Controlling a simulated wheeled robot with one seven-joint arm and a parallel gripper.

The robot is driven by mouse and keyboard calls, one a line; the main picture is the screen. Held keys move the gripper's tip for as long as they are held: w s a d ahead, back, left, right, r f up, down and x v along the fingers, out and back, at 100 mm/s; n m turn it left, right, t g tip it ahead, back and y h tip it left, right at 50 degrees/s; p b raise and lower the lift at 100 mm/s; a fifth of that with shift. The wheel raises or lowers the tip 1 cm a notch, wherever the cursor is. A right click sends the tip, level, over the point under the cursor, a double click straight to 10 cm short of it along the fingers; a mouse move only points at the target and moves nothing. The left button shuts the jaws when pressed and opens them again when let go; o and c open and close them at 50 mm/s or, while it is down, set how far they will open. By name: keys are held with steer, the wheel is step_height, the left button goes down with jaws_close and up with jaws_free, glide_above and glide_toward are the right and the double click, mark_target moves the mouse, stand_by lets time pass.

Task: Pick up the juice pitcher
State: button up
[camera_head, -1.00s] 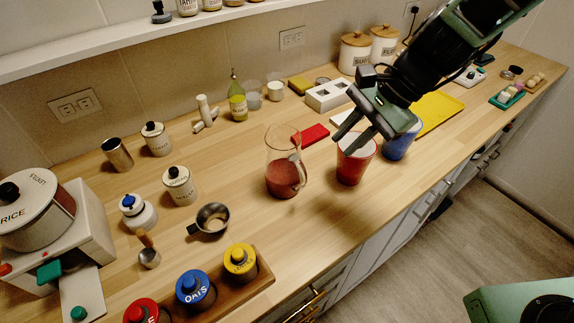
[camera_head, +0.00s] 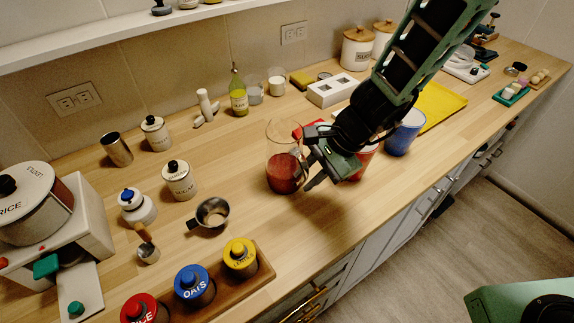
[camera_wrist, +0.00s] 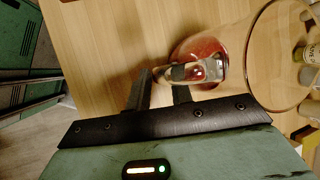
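The juice pitcher (camera_head: 284,176) is clear glass with red juice in its lower part and stands upright on the wooden counter. My gripper (camera_head: 309,170) is at its right side, where the handle is, and partly hides the handle. In the wrist view the pitcher (camera_wrist: 203,46) is seen from above, with its handle (camera_wrist: 205,71) pointing toward the fingers. My gripper (camera_wrist: 160,76) has its two fingers apart. The handle is close to the right finger's tip; I cannot tell whether they touch.
A red cup (camera_head: 366,161) is partly hidden behind my gripper, with a blue cup (camera_head: 404,133) beside it. A metal cup with a handle (camera_head: 212,213) and a white canister (camera_head: 179,181) stand left of the pitcher. The counter in front of the pitcher is clear.

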steer(key=shift+a+f, duration=0.1)
steer(key=shift+f, duration=0.05)
jaws_close()
stand_by(1.4)
